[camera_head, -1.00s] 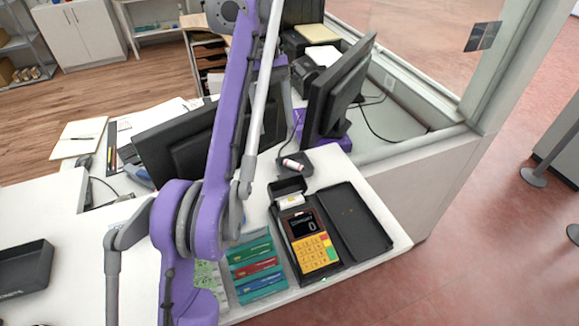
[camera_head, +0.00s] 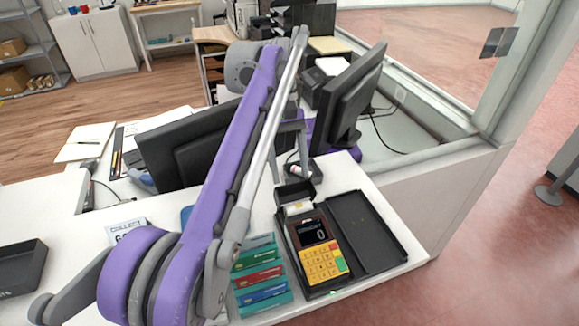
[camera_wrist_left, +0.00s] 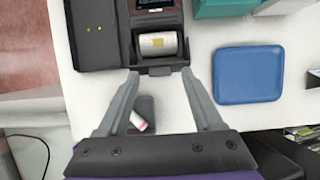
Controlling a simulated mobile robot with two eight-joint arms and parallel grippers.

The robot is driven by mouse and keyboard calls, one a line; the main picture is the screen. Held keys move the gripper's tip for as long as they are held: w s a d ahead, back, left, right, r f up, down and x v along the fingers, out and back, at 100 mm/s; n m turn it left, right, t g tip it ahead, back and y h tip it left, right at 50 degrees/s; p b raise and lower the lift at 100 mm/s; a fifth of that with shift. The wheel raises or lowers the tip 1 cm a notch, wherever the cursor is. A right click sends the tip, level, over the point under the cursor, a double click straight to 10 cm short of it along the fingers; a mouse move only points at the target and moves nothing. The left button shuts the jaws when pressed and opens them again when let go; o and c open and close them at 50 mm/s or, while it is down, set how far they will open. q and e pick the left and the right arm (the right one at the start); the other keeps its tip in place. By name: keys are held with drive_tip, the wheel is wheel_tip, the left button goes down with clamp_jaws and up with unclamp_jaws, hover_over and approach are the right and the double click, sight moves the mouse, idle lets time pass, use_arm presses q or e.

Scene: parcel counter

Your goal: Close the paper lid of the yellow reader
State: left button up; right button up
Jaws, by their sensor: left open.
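The yellow reader (camera_head: 322,262) lies in a black case on the white counter, its screen showing 0. Its paper lid (camera_head: 294,193) stands raised at the far end, with the white paper roll (camera_head: 299,208) uncovered. In the left wrist view the paper roll (camera_wrist_left: 158,44) sits in its bay, with the dark lid edge (camera_wrist_left: 157,70) just below it. My left gripper (camera_head: 291,174) is open and empty; in the wrist view its fingertips (camera_wrist_left: 160,74) lie either side of the lid edge. Contact cannot be told. My right gripper is not in view.
The case's open flap (camera_head: 366,232) lies right of the reader. Stacked teal, red and blue boxes (camera_head: 262,275) stand left of it. A blue tray (camera_wrist_left: 248,75) is nearby. A small dark holder with a white and red roll (camera_wrist_left: 138,121) and monitors (camera_head: 345,95) stand behind.

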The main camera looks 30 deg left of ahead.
use_arm(q)
clamp_jaws()
idle(0.4)
drive_tip(key=shift+s+d+r+t+y+p, duration=0.35)
drive_tip(key=shift+s+d+t+y+p, duration=0.3)
drive_tip(key=shift+d+t+y, duration=0.2)
drive_tip(key=s+d+t+y, duration=0.1)
drive_tip(key=d+t+y, duration=0.1)
drive_tip(key=y, duration=0.1)
drive_tip(key=shift+s+p, duration=0.4)
drive_tip(key=s+d+t+y, duration=0.1)
drive_tip(key=s+d+f+t+y, duration=0.1)
drive_tip(key=t+y, duration=0.1)
drive_tip(key=shift+d+f+p, duration=0.15)
drive_tip(key=shift+f+p, duration=0.05)
drive_tip(key=shift+p, duration=0.1)
drive_tip(key=shift+s+d+f+t+y, duration=0.35)
drive_tip(key=shift+f+t+y, duration=0.1)
drive_tip(key=shift+t+y, duration=0.25)
drive_tip(key=shift+s+d+f+t+y, duration=0.25)
drive_tip(key=shift+f+t+y, duration=0.2)
drive_tip(key=shift+y, duration=0.3)
